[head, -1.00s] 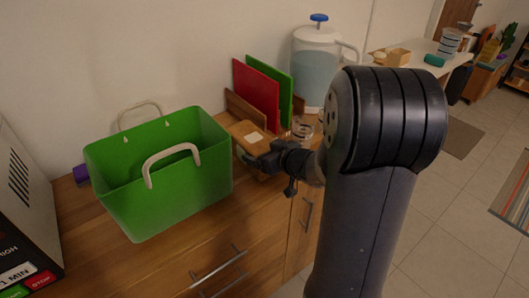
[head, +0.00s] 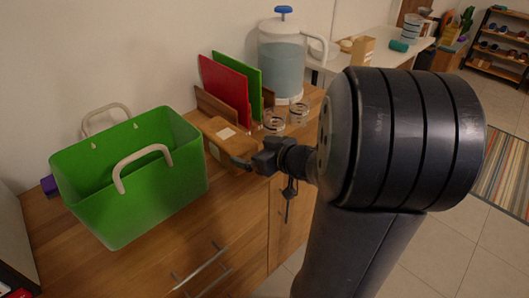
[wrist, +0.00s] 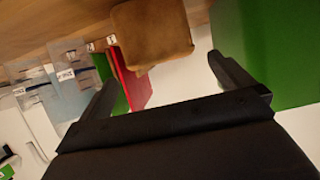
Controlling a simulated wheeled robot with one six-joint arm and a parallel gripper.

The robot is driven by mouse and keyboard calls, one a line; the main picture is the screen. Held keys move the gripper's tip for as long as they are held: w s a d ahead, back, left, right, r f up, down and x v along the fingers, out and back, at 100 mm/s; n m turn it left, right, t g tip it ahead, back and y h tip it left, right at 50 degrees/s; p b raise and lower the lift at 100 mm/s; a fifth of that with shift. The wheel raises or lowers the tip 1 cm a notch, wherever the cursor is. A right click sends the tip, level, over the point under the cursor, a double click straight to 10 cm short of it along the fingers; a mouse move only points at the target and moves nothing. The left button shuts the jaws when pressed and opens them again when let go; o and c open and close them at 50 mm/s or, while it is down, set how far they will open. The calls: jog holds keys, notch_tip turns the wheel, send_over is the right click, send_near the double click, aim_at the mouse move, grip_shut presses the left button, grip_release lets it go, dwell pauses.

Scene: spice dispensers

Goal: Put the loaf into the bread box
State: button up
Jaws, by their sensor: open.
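The loaf (head: 219,140) is a brown block with rounded edges and a pale label on top. It lies on the wooden cabinet top, right of the green open box. In the wrist view the loaf (wrist: 152,32) shows ahead of my fingers. The green box (head: 135,195), seemingly the bread box, is open at the top and has two pale handles. In the wrist view its green wall (wrist: 265,55) fills the right side. My gripper (head: 240,160) is open at the near side of the loaf. Its two fingers (wrist: 162,68) spread apart with nothing clearly held between them.
A red board (head: 224,88) and a green board (head: 248,72) stand in a rack behind the loaf. Glass jars (head: 298,115) and a large drink dispenser (head: 283,55) stand to the right. A small purple thing (head: 49,184) is left of the green box.

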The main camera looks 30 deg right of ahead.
aim_at(248, 156)
jog(key=s+f+b, duration=0.2)
jog(key=shift+s+d+b, duration=0.15)
jog(key=shift+d+b, duration=0.05)
jog(key=shift+b, duration=0.1)
jog(key=x, duration=0.4)
jog(key=shift+r+p+x, duration=0.2)
jog(key=shift+p+x, duration=0.25)
jog(key=shift+x, duration=1.15)
jog(key=shift+r+p+x, duration=0.15)
jog(key=shift+p+x, duration=0.3)
jog(key=shift+x, duration=1.2)
jog(key=shift+d, duration=0.1)
jog(key=shift+c, duration=0.2)
jog(key=c, duration=1.1)
